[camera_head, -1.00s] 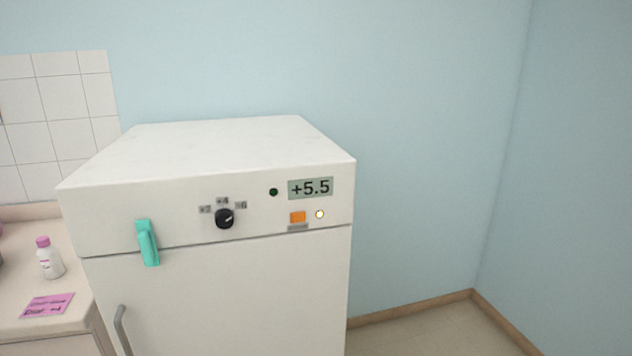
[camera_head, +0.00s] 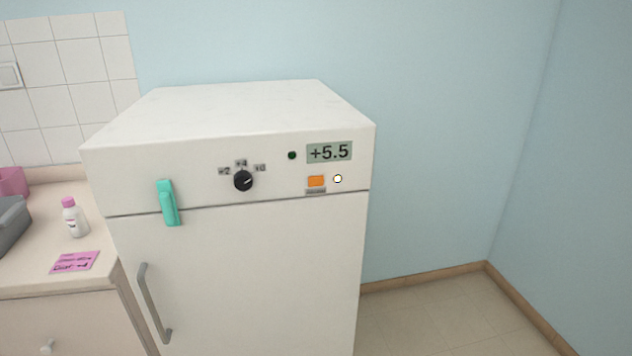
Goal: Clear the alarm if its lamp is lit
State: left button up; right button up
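A white fridge (camera_head: 250,250) stands in the middle of the head view. Its front panel has a display (camera_head: 329,152) reading +5.5. A small lamp (camera_head: 338,179) at the panel's right looks lit, bright white-yellow. An orange button (camera_head: 316,181) sits just left of it, above a small grey label (camera_head: 315,191). A dark green, unlit-looking lamp (camera_head: 292,155) is left of the display. A black knob (camera_head: 243,181) has marks +2, +4 and one that looks like +6 or +8; its pointer aims up and right. Neither gripper is in view.
A teal latch (camera_head: 168,203) and a grey door handle (camera_head: 154,303) are on the fridge front. Floor at right (camera_head: 430,315) is clear.

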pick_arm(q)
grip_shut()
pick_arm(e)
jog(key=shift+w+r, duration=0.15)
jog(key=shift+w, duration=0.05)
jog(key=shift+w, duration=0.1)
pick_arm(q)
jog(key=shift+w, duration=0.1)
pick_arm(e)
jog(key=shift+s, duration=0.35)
